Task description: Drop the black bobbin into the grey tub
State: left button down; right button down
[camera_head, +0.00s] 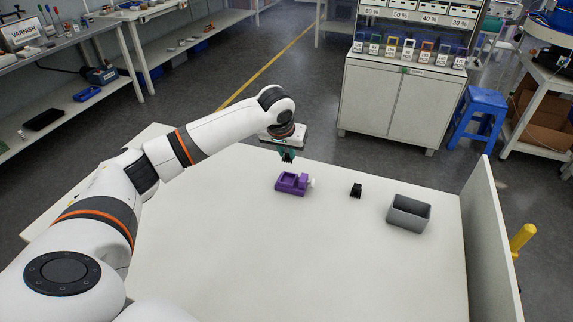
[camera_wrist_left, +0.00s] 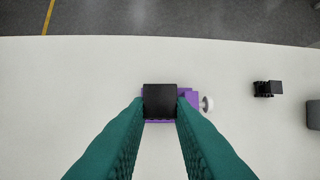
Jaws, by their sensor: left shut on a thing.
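My left gripper (camera_head: 287,157), with teal fingers, is above the purple holder (camera_head: 291,184). In the left wrist view the fingers (camera_wrist_left: 160,108) are shut on a black block-like piece (camera_wrist_left: 160,95), with the purple holder (camera_wrist_left: 187,97) behind it. Another black piece (camera_head: 356,190) lies on the table between the holder and the grey tub; it also shows in the wrist view (camera_wrist_left: 268,89). I cannot tell by shape which black piece is the bobbin. The grey tub (camera_head: 405,224) stands at the right; its inside is dark. My right gripper is not in view.
The white table (camera_head: 330,260) is clear in front of these things. A low white panel (camera_head: 488,240) edges its right side, just right of the tub. The holder has a white knob (camera_head: 311,182). A cabinet (camera_head: 395,100) and a blue stool (camera_head: 478,110) stand beyond.

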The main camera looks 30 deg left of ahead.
aim_at(399, 217)
jog(key=k, duration=1)
